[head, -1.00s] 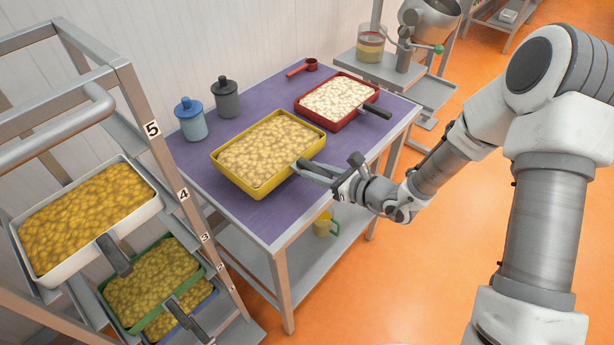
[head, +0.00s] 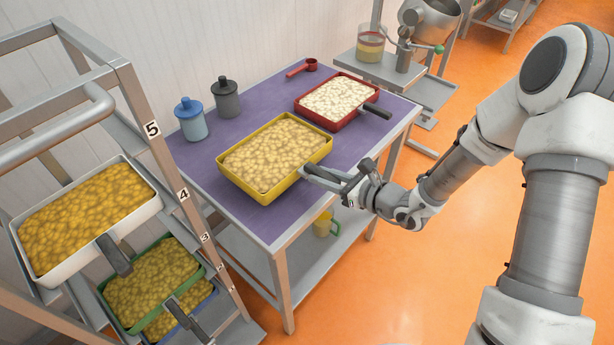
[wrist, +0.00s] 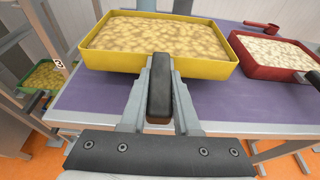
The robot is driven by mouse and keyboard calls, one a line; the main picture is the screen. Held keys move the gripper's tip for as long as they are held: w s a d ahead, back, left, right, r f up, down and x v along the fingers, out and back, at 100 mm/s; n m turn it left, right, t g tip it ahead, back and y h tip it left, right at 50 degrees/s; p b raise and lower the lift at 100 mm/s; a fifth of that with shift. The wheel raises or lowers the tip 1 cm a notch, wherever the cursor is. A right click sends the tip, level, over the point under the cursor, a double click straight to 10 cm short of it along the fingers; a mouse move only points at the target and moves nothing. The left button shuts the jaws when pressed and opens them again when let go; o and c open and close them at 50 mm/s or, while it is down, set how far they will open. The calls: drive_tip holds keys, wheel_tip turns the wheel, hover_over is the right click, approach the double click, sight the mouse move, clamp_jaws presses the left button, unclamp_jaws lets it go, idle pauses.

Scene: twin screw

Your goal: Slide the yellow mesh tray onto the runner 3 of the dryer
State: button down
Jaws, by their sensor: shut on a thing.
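The yellow mesh tray (head: 241,187), filled with tan pieces, is over the front part of the purple table; I cannot tell whether it touches the top. My gripper (head: 312,173) is shut on its dark handle. In the wrist view the handle (wrist: 159,90) sits between the fingers, and the tray (wrist: 150,58) extends ahead. The dryer (head: 136,97) is the metal rack at left, with numbered levels. The label 3 (head: 205,237) is on its front post, between the white tray (head: 151,220) near 4 and the green tray (head: 113,309) near 2.
A blue tray (head: 207,297) is under the green one. The handles of the rack trays stick out frontward. On the table (head: 290,219) stand a red tray (head: 338,122), a blue jar (head: 191,125), a grey jar (head: 226,103) and a red scoop (head: 310,66). The orange floor in front is open.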

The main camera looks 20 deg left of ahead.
drive_tip(key=shift+r, duration=0.1)
drive_tip(key=s+d, duration=0.3)
drive_tip(key=d, duration=0.4)
drive_tip(key=s+d, duration=0.3)
drive_tip(key=d, duration=0.5)
drive_tip(key=shift+s+d, duration=0.25)
drive_tip(key=shift+d, duration=0.15)
